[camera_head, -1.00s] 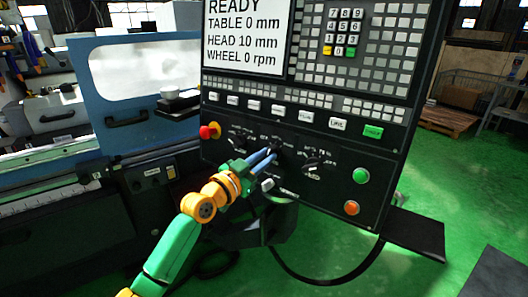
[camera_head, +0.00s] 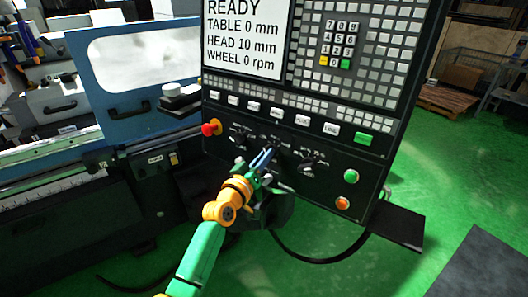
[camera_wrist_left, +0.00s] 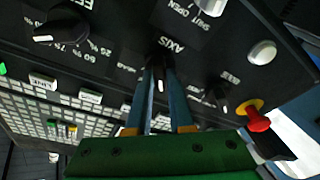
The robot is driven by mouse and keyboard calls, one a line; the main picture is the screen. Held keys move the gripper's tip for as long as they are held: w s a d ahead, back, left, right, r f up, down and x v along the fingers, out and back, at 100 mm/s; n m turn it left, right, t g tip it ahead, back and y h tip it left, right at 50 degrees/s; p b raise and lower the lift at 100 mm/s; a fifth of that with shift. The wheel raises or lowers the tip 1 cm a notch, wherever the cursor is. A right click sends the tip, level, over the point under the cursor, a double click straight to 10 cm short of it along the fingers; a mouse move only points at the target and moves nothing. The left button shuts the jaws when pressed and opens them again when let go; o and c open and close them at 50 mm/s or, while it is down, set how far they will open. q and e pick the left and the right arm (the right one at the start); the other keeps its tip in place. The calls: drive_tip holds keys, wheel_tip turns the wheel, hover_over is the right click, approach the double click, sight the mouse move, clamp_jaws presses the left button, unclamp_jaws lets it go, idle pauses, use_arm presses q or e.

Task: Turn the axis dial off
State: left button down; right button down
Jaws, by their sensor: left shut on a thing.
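The axis dial (camera_wrist_left: 160,76) is the black knob under the "AXIS" label in the left wrist view, with a white mark along it. It is the middle knob of the panel's lower row; in the head view my fingers mostly cover it. My left gripper (camera_head: 265,158), with blue fingers and a green body, reaches up to this knob. In the left wrist view its two fingers (camera_wrist_left: 163,90) lie on either side of the knob, shut on it. My right gripper is in neither view.
The black control panel (camera_head: 265,107) carries a feed knob (camera_head: 307,161) to the right and another knob (camera_head: 239,137) to the left. A red emergency stop (camera_head: 211,128) sticks out at the left edge. Green (camera_head: 351,176) and orange (camera_head: 342,203) buttons sit lower right.

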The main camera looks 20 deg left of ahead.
use_arm(q)
drive_tip(key=shift+n+y, duration=0.3)
drive_tip(key=shift+n, duration=0.5)
drive_tip(key=c, duration=0.8)
unclamp_jaws()
drive_tip(key=shift+s+f, duration=0.1)
drive_tip(key=shift+s, duration=0.2)
drive_tip(key=s, duration=0.6)
drive_tip(key=shift+s+a+b, duration=0.2)
drive_tip(key=shift+a+b, duration=0.2)
drive_tip(key=shift+a, duration=0.05)
